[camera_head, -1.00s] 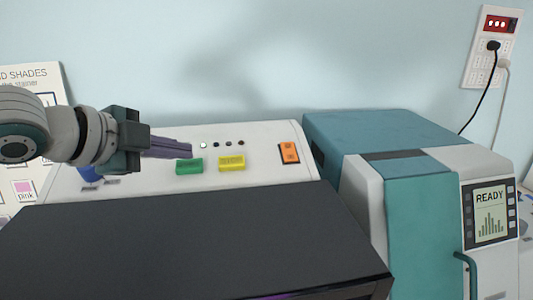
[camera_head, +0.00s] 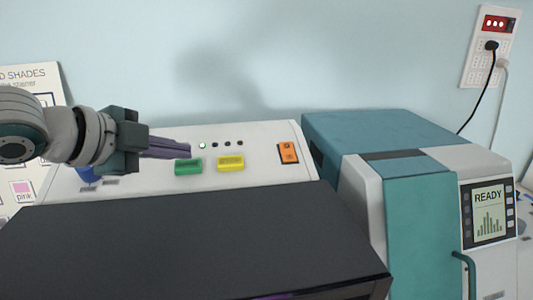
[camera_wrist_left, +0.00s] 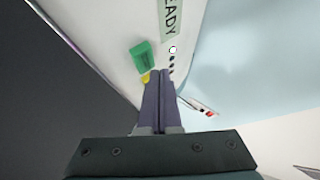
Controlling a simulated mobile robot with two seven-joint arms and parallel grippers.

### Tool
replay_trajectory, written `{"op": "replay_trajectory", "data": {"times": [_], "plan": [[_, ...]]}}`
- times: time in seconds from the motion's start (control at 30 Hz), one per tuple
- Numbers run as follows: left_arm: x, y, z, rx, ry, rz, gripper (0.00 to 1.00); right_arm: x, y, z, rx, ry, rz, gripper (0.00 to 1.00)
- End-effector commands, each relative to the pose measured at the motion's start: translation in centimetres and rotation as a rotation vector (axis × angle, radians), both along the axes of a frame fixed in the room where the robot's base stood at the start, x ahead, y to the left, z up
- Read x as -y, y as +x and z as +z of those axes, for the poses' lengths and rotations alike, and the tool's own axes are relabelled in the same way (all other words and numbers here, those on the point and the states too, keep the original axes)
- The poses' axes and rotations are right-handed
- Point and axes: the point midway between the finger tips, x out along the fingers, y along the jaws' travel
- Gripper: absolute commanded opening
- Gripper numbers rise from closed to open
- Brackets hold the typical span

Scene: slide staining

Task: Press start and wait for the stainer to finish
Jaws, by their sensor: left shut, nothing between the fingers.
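The stainer's sloped white panel (camera_head: 262,148) stands behind its dark lid (camera_head: 190,240). A green button (camera_head: 188,167), a yellow button (camera_head: 231,164) and an orange switch (camera_head: 288,153) sit on it, with a row of small lights (camera_head: 202,145), the leftmost lit. My left gripper (camera_head: 188,149) is shut and empty, its fingertips just above and behind the green button in the head view. In the left wrist view the green button (camera_wrist_left: 143,57) shows beyond the fingertips, apart from them in the picture; contact cannot be told. My right gripper is not in view.
A teal machine (camera_head: 385,130) with a screen (camera_head: 488,211) reading READY stands at the right. A wall outlet (camera_head: 492,50) with plugged cables is above it. A shade chart (camera_head: 22,190) is at the left, partly behind my arm.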

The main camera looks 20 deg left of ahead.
Motion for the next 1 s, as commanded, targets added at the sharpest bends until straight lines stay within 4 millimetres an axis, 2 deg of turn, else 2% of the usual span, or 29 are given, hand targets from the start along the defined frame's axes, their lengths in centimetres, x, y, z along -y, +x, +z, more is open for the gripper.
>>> {"op": "replay_trajectory", "data": {"times": [1.0], "plan": [[-0.2,0.4,-1.1,0.0,0.0,0.0,0.0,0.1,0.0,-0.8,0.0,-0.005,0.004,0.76]]}}
